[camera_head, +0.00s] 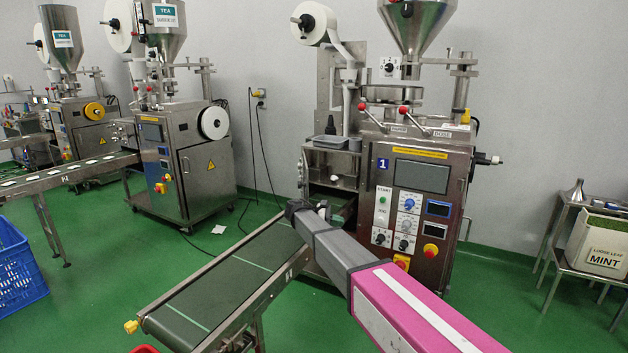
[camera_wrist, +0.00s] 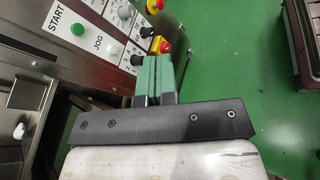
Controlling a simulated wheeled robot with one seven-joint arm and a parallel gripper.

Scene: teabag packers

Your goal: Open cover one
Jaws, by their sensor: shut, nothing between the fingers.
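Machine one (camera_head: 422,178), a steel packer with a blue "1" label, stands at centre right in the head view. On its left side is a metal cover (camera_head: 328,164) with a small white knob; beneath it is a dark opening over the belt. I cannot tell whether this panel is cover one or how far it is open. My gripper (camera_head: 293,208) is at the end of my arm, in front of this left side and above the belt. In the wrist view the green fingers of my gripper (camera_wrist: 155,62) are together and empty. A white knob (camera_wrist: 19,131) shows at the left there, apart from the fingers.
A conveyor belt (camera_head: 222,285) runs from the machine toward the lower left. The control panel (camera_head: 396,222) has several knobs and red buttons. A blue crate (camera_head: 18,268) stands at left, and a side table (camera_head: 570,270) at right.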

